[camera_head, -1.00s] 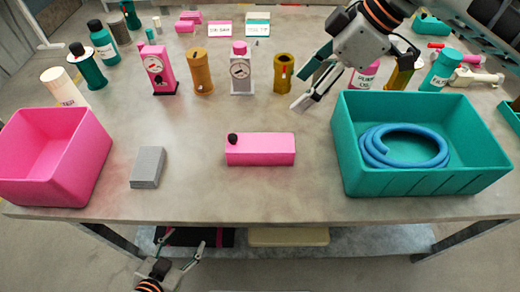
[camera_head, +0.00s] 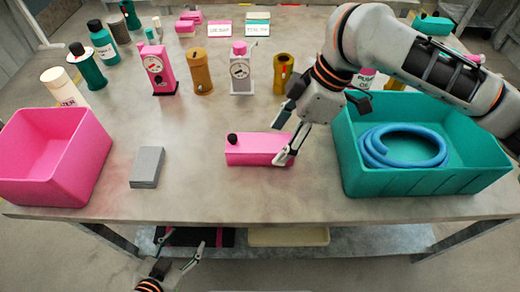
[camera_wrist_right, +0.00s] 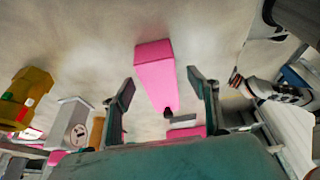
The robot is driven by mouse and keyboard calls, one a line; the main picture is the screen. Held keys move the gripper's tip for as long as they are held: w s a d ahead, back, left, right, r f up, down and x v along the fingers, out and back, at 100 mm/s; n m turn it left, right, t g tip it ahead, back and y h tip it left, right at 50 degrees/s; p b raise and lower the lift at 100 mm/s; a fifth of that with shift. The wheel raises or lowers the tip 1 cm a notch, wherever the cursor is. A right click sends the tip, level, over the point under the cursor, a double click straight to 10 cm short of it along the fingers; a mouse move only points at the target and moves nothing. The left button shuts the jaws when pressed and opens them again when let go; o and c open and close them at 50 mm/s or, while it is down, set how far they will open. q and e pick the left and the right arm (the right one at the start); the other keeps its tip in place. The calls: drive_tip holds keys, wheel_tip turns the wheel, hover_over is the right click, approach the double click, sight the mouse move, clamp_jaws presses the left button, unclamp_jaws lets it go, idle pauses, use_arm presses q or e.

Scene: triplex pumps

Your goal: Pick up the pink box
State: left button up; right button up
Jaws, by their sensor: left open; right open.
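The pink box (camera_head: 255,149) lies flat on the table with a black knob on its left end. It also shows in the right wrist view (camera_wrist_right: 156,75), between the two fingers. My right gripper (camera_head: 285,142) is open at the box's right end, its fingers overlapping that end in the head view. In the right wrist view my right gripper (camera_wrist_right: 163,92) has one finger on each side of the box, with visible gaps. My left gripper (camera_head: 183,252) is open and empty, low in front of the table's front edge.
A pink bin (camera_head: 52,165) stands at the left and a teal bin (camera_head: 430,185) with a coiled blue hose (camera_head: 402,147) at the right. A grey block (camera_head: 147,166) lies left of the box. Gauges and bottles stand behind, including a grey gauge (camera_head: 241,72).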

sight(276, 143)
drive_tip(key=shift+x, duration=1.5)
drive_tip(key=shift+w, duration=0.1)
drive_tip(key=shift+c, duration=0.4)
drive_tip(key=shift+r, duration=0.1)
drive_tip(key=c, duration=1.2)
drive_tip(key=shift+r, duration=0.1)
wheel_tip(276, 143, up, 10)
drive_tip(key=shift+f, duration=0.1)
drive_tip(key=shift+f, duration=0.75)
drive_tip(key=shift+f, duration=0.7)
